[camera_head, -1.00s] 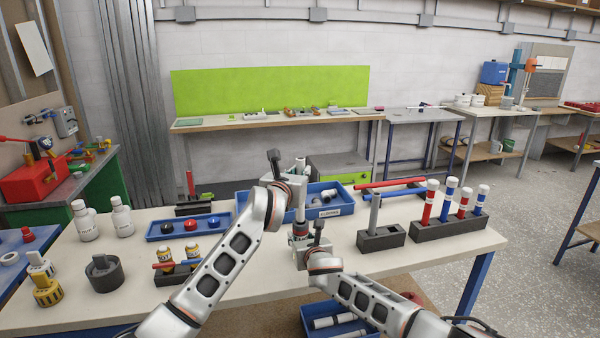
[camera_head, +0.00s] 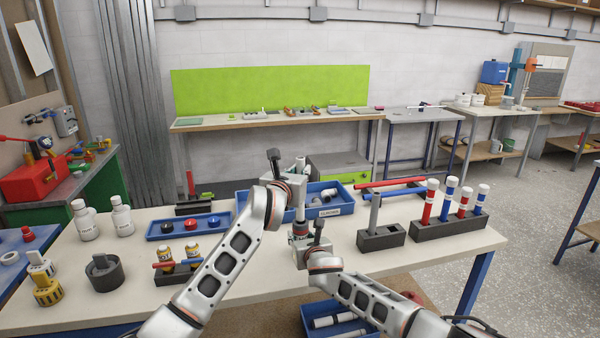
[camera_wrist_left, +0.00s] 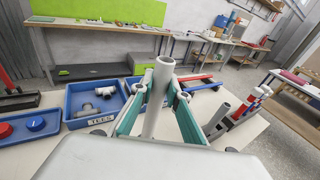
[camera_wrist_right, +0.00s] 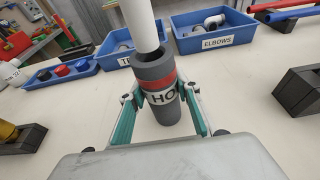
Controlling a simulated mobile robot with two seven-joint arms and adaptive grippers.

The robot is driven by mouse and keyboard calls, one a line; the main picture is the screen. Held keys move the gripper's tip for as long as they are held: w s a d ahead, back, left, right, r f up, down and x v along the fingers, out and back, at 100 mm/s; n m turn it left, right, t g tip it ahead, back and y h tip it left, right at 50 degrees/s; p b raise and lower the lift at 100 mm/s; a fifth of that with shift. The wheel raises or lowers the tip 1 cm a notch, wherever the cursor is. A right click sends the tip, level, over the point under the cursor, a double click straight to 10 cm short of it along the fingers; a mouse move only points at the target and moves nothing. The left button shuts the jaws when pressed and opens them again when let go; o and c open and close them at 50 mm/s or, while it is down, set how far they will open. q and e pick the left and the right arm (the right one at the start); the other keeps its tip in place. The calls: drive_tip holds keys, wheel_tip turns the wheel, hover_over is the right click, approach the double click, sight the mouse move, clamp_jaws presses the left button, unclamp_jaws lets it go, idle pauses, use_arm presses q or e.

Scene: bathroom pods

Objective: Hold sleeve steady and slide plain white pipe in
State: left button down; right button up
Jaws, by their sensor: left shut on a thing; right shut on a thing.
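The plain white pipe (camera_wrist_left: 157,95) is upright in my left gripper (camera_head: 299,183), which is shut on it; it also shows in the head view (camera_head: 300,163). The sleeve (camera_wrist_right: 155,80) is a dark grey tube with a red band and a white label reading "HO". My right gripper (camera_wrist_right: 160,98) is shut around the sleeve, holding it upright below the left gripper. In the right wrist view the pipe's lower end (camera_wrist_right: 142,25) overlaps the sleeve's open mouth. I cannot tell whether it is inside or just above it.
Blue bins of fittings labelled "TEES" (camera_wrist_left: 100,122) and "ELBOWS" (camera_wrist_right: 215,43) stand behind the grippers. A dark block with a grey pipe (camera_head: 380,237) and a rack of red and blue tubes (camera_head: 447,228) are at the right. Bottles (camera_head: 86,222) are at the left.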

sight(300, 220)
use_arm(q)
drive_tip(key=shift+f, duration=0.1)
drive_tip(key=shift+f, duration=5.7)
drive_tip(key=c, duration=1.9)
unclamp_jaws()
drive_tip(key=shift+f, duration=0.15)
drive_tip(key=shift+s, duration=0.15)
drive_tip(key=v, duration=1.1)
drive_tip(key=shift+s+a, duration=0.15)
drive_tip(key=shift+s, duration=0.2)
drive_tip(key=shift+r, duration=0.2)
use_arm(e)
drive_tip(key=o, duration=1.3)
